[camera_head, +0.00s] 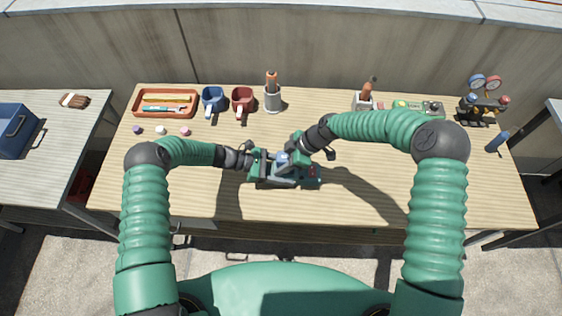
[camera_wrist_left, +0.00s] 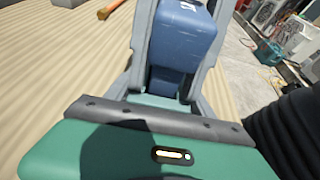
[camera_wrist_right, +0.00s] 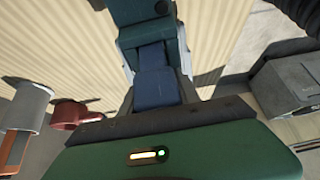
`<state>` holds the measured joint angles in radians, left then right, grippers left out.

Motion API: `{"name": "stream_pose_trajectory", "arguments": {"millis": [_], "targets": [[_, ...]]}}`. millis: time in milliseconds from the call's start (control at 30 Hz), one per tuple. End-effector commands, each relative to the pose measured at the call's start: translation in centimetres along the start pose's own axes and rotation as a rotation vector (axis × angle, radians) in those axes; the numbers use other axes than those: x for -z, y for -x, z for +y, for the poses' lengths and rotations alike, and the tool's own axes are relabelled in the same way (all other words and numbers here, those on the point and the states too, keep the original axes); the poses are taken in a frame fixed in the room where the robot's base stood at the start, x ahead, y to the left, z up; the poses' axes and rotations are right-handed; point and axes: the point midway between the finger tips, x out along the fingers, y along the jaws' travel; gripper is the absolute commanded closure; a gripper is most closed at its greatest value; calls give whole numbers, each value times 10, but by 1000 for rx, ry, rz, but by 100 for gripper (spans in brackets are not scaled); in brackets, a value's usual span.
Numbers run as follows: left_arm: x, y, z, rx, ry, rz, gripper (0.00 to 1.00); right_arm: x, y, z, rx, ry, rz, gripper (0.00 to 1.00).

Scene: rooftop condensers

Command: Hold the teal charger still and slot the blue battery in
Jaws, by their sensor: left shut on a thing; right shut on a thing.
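The teal charger (camera_head: 308,175) lies near the middle of the table, a dark teal block with a small red mark at its right end. My left gripper (camera_head: 259,167) is shut on its left part; a teal strip (camera_wrist_left: 165,101) shows between the fingers in the left wrist view. The blue battery (camera_head: 283,158) is at the charger, and shows large beyond that strip in the left wrist view (camera_wrist_left: 182,42). My right gripper (camera_head: 292,155) comes from the upper right and is shut on the battery (camera_wrist_right: 157,88). Whether the battery is fully seated is hidden.
A gauge set (camera_head: 484,105) and blue cylinder (camera_head: 497,141) stand right. The front of the table is clear.

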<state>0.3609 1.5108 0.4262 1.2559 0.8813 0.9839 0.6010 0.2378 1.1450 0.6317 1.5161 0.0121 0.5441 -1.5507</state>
Motion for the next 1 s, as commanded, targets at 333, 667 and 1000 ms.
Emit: {"name": "stream_pose_trajectory", "arguments": {"millis": [333, 667, 1000], "targets": [[-1, 0, 0, 1, 0, -2, 64, -1, -1, 0, -1, 0, 0, 37], [1, 1, 0, -1, 1, 2, 64, -2, 39, 2, -5, 0, -1, 37], [3, 0, 0, 1, 2, 5, 64, -2, 110, 2, 0, -1, 0, 37]]}}
